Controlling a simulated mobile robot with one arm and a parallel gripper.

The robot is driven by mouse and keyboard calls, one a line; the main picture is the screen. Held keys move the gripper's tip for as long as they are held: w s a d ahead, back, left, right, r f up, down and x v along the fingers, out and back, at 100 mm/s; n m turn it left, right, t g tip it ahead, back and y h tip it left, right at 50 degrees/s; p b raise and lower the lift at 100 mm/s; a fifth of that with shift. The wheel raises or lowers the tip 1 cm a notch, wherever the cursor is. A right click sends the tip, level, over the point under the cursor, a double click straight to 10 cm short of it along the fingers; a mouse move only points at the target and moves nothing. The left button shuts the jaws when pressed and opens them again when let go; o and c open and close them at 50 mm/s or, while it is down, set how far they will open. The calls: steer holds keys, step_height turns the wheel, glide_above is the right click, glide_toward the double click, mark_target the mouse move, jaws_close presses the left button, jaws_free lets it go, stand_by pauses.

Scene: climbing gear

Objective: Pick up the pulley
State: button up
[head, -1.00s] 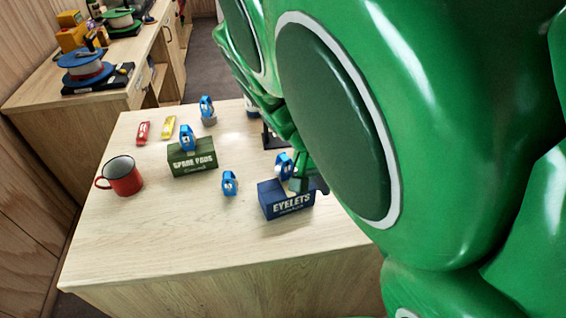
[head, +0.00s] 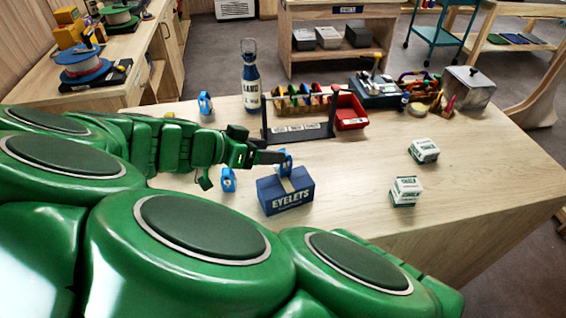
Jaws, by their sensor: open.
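Several small blue pulleys are in view. One blue pulley (head: 285,163) stands on top of the dark blue EYELETS box (head: 286,192). Another pulley (head: 228,180) is on the table just left of that box. A third pulley (head: 204,103) is farther back, near the table's far left. My gripper (head: 268,157) is open, with its dark fingertip end close beside the pulley on the EYELETS box. I cannot tell whether they touch. My green arm comes in from the left and hides the left part of the table.
Behind the gripper stand a black rack (head: 298,132) of coloured discs, a LAND bottle (head: 250,75) and a red bin (head: 347,112). Two small white-green boxes, one of them nearer (head: 404,192), are on the right. The table front between them and the EYELETS box is clear.

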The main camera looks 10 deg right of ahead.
mark_target(264, 180)
steer(key=f, duration=0.1)
steer(key=f+m, duration=0.1)
steer(key=f+m+h, duration=0.1)
steer(key=shift+a+t, duration=0.3)
steer(key=shift+t, duration=0.1)
steer(key=shift+d+r+x, duration=0.15)
steer(key=shift+r+x, duration=0.05)
steer(key=shift+x, duration=1.15)
steer(key=shift+d+r+x, duration=0.1)
steer(key=shift+r+x, duration=0.05)
steer(key=shift+x, duration=1.2)
steer(key=shift+s, duration=0.2)
jaws_close()
steer(key=shift+r, duration=4.75)
steer(key=shift+s+f, duration=0.5)
steer(key=shift+f, duration=0.55)
steer(key=shift+s+f, duration=0.5)
steer(key=shift+f, duration=0.6)
steer(key=shift+s+f, duration=0.5)
steer(key=shift+f, duration=0.55)
